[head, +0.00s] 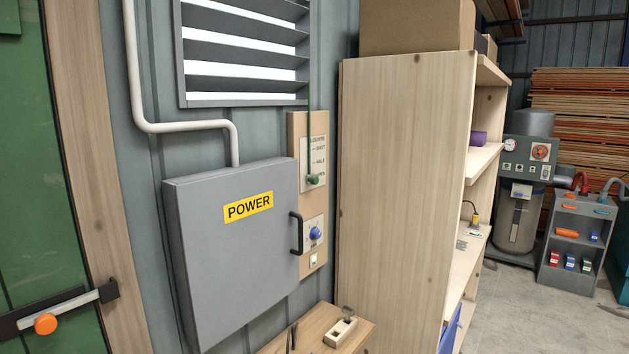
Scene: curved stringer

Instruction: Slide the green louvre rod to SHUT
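The green louvre rod (309,128) runs down the wall from the louvre vent (245,55) to a label plate (321,156) on a wooden board. The plate carries the marks SHUT, HALF and OPEN from top to bottom. The rod's green knob (313,180) sits low on the plate, beside the OPEN mark. The louvre slats stand apart, with bright gaps between them. My gripper is not in view.
A grey POWER cabinet (235,250) with a black handle (297,233) juts out left of the board. A blue knob (315,234) lies below the plate. A wooden shelf unit (405,200) stands close on the right. A small bench (350,322) is below. Open floor (560,320) lies far right.

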